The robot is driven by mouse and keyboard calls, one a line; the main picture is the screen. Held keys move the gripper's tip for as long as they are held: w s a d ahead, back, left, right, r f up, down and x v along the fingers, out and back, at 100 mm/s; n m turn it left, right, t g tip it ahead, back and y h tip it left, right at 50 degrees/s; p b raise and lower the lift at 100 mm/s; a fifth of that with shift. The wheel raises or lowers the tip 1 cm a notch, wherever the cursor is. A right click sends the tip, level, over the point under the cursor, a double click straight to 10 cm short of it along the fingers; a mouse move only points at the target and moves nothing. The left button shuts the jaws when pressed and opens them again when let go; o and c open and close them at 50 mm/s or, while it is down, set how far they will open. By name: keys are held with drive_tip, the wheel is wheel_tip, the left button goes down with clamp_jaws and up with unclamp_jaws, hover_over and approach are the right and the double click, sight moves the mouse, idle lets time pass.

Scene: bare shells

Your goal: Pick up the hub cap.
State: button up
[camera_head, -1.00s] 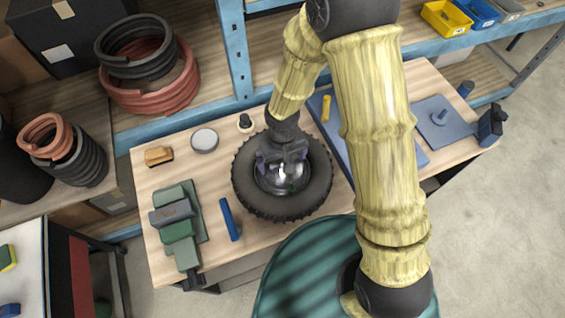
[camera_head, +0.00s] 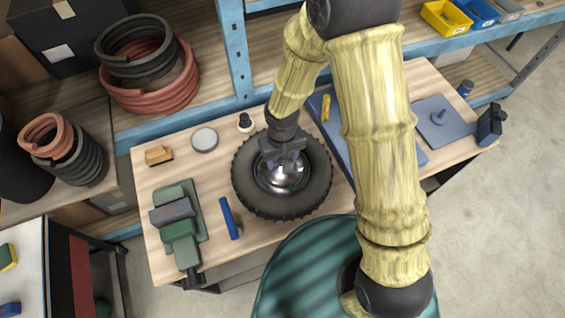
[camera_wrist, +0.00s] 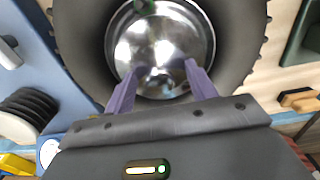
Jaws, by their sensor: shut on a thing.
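The hub cap (camera_head: 284,179) is a shiny silver dome in the middle of a black knobbly tyre (camera_head: 250,199) that lies flat on the workbench. In the wrist view the hub cap (camera_wrist: 162,42) sits inside the dark ring of the tyre (camera_wrist: 84,35). My gripper (camera_head: 283,160) comes down over the hub cap from its back side. In the wrist view the two purple fingers of my gripper (camera_wrist: 160,82) reach onto the near part of the dome and are shut on it. The exact contact at the fingertips is hard to make out.
On the wooden workbench (camera_head: 146,218) are a green block assembly (camera_head: 179,229), a blue bar (camera_head: 229,218), a round grey tin (camera_head: 204,140) and an orange-brown block (camera_head: 158,155). A blue plate (camera_head: 437,122) lies to the right. Shelving with a blue post (camera_head: 236,50) stands behind.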

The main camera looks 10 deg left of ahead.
sight(282, 158)
drive_tip(key=shift+s+d+f, duration=0.15)
drive_tip(key=shift+s+f, duration=0.05)
drive_tip(key=shift+w+r, duration=0.15)
drive_tip(key=shift+r, duration=0.4)
clamp_jaws()
wheel_tip(282, 158, up, 9)
drive_tip(key=shift+b, duration=0.85)
